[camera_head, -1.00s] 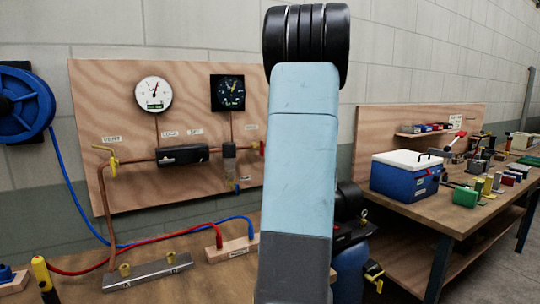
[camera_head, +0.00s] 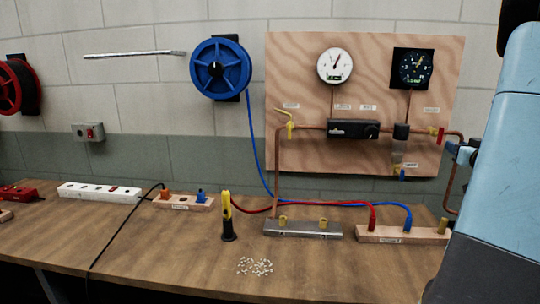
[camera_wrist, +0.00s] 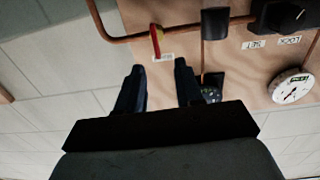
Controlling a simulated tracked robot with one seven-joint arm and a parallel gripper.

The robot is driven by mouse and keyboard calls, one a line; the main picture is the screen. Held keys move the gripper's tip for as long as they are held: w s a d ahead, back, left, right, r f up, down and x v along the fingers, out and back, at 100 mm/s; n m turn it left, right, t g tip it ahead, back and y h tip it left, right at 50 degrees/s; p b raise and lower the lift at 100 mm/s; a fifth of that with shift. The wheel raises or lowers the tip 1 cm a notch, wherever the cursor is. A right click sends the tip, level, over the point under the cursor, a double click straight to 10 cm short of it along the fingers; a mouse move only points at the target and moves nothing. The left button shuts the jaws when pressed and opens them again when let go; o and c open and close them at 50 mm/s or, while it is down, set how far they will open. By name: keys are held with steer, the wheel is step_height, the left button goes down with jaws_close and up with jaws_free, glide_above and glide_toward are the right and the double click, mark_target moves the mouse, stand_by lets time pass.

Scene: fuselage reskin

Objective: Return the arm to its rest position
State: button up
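My gripper (camera_wrist: 159,68) shows in the wrist view with its two dark fingers apart and nothing between them. Beyond the fingers is the plywood gauge board, which appears upside down, with a red and yellow valve handle (camera_wrist: 156,40) just past the fingertips in the picture. I cannot tell the distance to it. In the head view my light blue arm (camera_head: 490,170) stands at the right edge, in front of the right side of the bench.
The gauge board (camera_head: 300,75) carries two dials and copper pipe. The bench (camera_head: 150,255) holds a metal manifold (camera_head: 300,230), a wooden hose block (camera_head: 400,236), a yellow and black tool (camera_head: 227,215) and a power strip (camera_head: 100,191). A blue hose reel (camera_head: 220,68) hangs on the wall.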

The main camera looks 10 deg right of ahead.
steer(key=s+a+r+g, duration=0.2)
steer(key=a+g, duration=0.1)
steer(key=a, duration=0.8)
steer(key=s+a+r+g, duration=0.1)
steer(key=a+r+g, duration=0.15)
steer(key=a, duration=0.85)
steer(key=s+a+f+n+g+y, duration=0.1)
steer(key=s+a+f+g+y, duration=0.1)
steer(key=s+a, duration=0.8)
steer(key=s+a+f+n+g+y, duration=0.2)
steer(key=s+a+f+g, duration=0.2)
steer(key=s+a, duration=0.6)
steer(key=shift+y, duration=0.3)
